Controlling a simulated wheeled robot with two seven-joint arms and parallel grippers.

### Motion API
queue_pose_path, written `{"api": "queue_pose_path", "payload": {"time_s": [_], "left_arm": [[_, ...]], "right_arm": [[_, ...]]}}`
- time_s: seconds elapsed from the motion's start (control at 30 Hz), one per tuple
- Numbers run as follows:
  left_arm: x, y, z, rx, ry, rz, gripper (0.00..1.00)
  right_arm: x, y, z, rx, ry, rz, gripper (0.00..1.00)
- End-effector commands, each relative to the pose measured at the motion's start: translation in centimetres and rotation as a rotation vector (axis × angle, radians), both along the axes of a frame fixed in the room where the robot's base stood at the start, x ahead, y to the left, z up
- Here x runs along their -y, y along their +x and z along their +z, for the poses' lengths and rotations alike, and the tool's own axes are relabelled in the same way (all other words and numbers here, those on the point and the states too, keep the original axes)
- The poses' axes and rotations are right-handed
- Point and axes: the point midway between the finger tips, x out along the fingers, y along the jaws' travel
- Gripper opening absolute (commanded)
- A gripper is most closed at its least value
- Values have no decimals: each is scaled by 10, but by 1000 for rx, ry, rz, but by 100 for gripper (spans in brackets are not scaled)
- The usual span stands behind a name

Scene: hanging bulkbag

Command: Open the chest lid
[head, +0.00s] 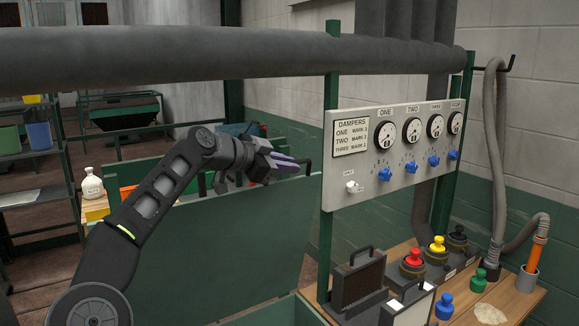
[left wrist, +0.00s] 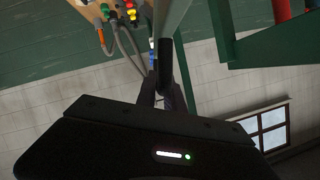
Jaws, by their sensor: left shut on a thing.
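The chest lid (head: 240,235) is a large plain green panel in the middle of the head view, standing steeply raised. A small dark handle (head: 308,166) shows at its upper edge. My left gripper (head: 288,162) is at this upper edge and is shut on the handle. In the left wrist view, my left gripper's fingers (left wrist: 165,95) close around a dark bar (left wrist: 165,58) beside the pale edge of the lid (left wrist: 172,18). The chest body is mostly out of frame below. My right gripper is not in view.
A damper panel (head: 400,150) with dials and blue knobs stands right of the lid on a green post (head: 328,120). Below it, a wooden bench (head: 520,300) holds colored plungers and a hose. A thick grey pipe (head: 200,52) crosses above my arm. Shelves (head: 35,150) stand at left.

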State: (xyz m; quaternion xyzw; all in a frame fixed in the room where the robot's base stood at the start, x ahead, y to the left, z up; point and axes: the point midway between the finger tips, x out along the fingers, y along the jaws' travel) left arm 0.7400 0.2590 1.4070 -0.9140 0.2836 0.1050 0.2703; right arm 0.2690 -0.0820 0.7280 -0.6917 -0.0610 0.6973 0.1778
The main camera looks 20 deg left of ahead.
Motion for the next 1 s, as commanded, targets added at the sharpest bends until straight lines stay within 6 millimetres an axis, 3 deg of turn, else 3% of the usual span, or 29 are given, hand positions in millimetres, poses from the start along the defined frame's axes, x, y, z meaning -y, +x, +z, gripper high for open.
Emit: {"api": "queue_pose_path", "payload": {"time_s": [0.17,0.2,0.47,0.77,1.0], "left_arm": [[0,0,-1,-1,1,0,0],[0,0,-1,-1,1,0,14],[0,0,0,0,0,0,34],[-1,-2,0,1,0,1,34],[-15,-25,7,4,2,3,34]], "right_arm": [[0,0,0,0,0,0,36],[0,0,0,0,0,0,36],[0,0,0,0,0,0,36],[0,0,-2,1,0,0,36],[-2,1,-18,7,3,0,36]]}}
